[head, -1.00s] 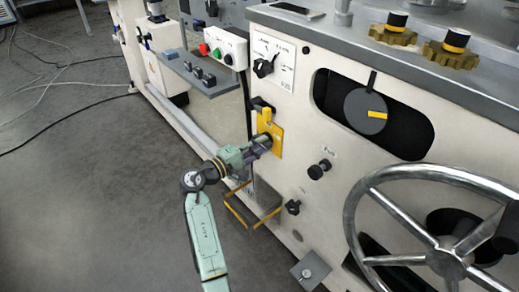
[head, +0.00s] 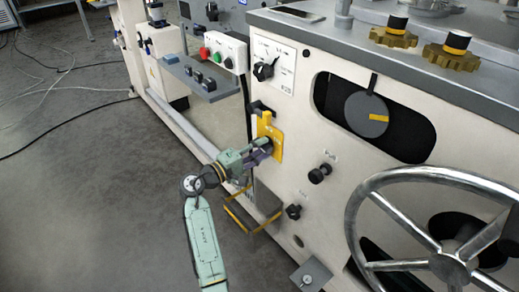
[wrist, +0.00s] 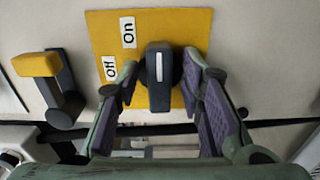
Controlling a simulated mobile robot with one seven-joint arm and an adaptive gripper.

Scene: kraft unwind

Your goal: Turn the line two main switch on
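The switch is a dark knob (wrist: 159,75) with a white line on its face, on a yellow plate (wrist: 186,27) labelled "On" (wrist: 128,32) and "Off" (wrist: 110,68). In the wrist view the knob's bar and white line stand vertical, with both labels to its left. My gripper (wrist: 162,78) is open, one finger on each side of the knob, with visible gaps to it. In the head view the yellow plate (head: 276,130) is on the machine's front, and my gripper (head: 262,149) is in front of it, partly hiding the knob.
A yellow-ended dark lever (wrist: 50,88) sits left of the plate. A black selector (head: 264,71) is above it, and a button box (head: 224,52) is at upper left. A black knob (head: 320,173) and a handwheel (head: 440,235) lie to the right. Floor at left is mostly clear.

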